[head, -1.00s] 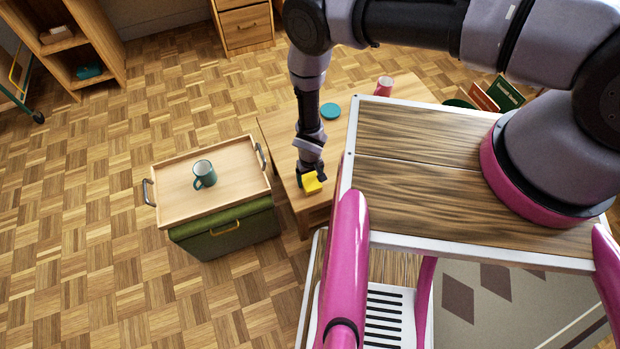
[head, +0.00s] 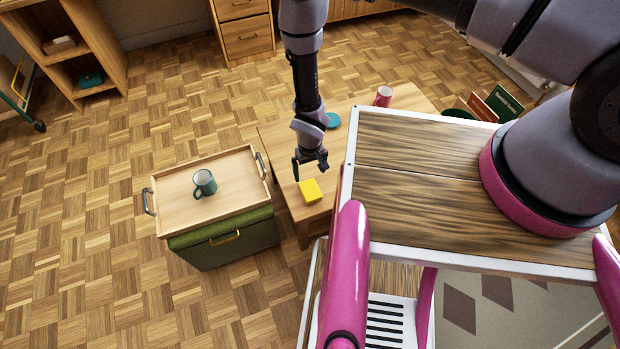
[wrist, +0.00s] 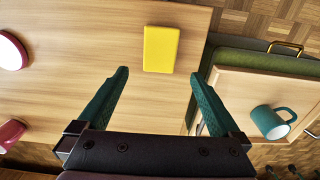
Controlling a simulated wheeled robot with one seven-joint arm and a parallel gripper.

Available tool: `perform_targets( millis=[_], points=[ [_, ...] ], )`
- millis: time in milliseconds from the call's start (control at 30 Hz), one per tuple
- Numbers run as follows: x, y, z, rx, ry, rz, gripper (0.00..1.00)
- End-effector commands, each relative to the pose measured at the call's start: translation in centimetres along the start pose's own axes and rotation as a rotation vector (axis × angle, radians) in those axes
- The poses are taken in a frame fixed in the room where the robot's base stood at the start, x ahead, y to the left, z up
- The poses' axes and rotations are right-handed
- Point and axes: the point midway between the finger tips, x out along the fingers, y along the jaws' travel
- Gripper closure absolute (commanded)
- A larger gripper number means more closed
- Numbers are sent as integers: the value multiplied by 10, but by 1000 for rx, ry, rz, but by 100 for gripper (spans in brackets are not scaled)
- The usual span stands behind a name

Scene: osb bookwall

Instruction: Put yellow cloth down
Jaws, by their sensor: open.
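The yellow cloth (head: 310,191) is a small folded block lying on the wooden table (head: 285,150), near its front left corner. It also shows in the wrist view (wrist: 161,49), lying flat on the tabletop beyond the fingertips. My gripper (head: 311,170) is above and just behind the cloth in the head view, apart from it. In the wrist view my gripper (wrist: 158,75) has its two green fingers wide apart with nothing between them.
A wooden tray (head: 172,208) with a teal mug (head: 204,183) sits on a green box (head: 225,240) left of the table. A teal disc (head: 332,121) and a red cup (head: 383,96) stand farther back on the table. Bare tabletop surrounds the cloth.

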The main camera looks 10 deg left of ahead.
Motion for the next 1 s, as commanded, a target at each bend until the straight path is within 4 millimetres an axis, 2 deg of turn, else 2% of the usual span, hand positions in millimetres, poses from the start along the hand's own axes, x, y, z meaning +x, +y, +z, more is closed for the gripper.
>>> perform_targets(
  millis=[100, 333, 467, 567, 667, 800, 1000],
  points=[
    [-8, 0, 0, 0, 0, 0, 0],
    [-9, 0, 0, 0, 0, 0, 0],
    [-21, 2, -11, 13, 9, -3, 0],
    [-51, 6, -35, 42, 30, -7, 0],
    [-98, 18, -68, 89, 59, -13, 0],
    [-172, 44, -108, 162, 100, -21, 0],
    [-277, 90, -144, 262, 158, -32, 0]
  ],
)
